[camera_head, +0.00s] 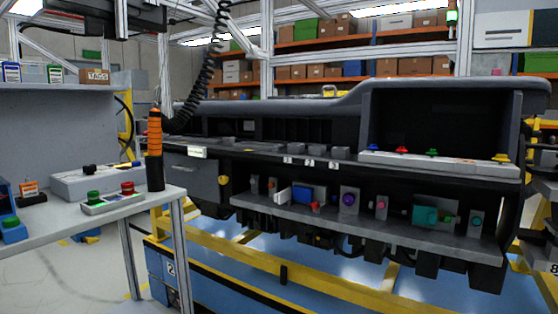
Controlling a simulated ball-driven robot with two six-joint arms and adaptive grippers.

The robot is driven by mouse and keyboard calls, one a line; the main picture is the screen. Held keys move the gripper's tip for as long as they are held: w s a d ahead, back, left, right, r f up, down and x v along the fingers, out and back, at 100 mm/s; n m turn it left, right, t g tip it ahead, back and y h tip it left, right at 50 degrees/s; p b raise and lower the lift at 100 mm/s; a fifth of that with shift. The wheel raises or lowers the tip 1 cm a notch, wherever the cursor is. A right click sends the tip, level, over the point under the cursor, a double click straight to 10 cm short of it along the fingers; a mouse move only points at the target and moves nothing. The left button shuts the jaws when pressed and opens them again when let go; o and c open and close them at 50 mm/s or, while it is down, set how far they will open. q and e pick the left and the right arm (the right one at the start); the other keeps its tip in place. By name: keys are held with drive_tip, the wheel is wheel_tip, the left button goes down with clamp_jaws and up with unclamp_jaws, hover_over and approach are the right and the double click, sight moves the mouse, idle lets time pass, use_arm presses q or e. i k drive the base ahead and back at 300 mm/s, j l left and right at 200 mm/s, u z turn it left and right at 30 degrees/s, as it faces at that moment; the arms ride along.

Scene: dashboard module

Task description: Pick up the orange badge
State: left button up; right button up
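A small orange and white card-like item (31,187), which looks like the orange badge, stands at the far left on the light grey table (70,222). A dark object (30,200) sits at its base; I cannot tell whether the two are joined. Neither of my grippers is in view.
A grey box (90,182) and a panel with green and red buttons (112,203) are right of the badge. An orange-handled tool (154,135) hangs by the table corner. The dark dashboard module (330,110) fills the right.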

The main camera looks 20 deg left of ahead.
sight(29, 189)
drive_tip(key=u, duration=2.1)
drive_tip(key=i+j+z, duration=0.2)
drive_tip(key=i+j, duration=0.2)
drive_tip(key=j, duration=0.25)
drive_tip(key=i+j, duration=0.2)
drive_tip(key=j, duration=0.15)
drive_tip(key=i+j+z, duration=0.15)
drive_tip(key=j, duration=0.2)
drive_tip(key=i+j+z, duration=0.1)
drive_tip(key=j, duration=0.25)
drive_tip(key=i+j+z, duration=0.1)
drive_tip(key=i+j, duration=0.2)
drive_tip(key=j, duration=0.1)
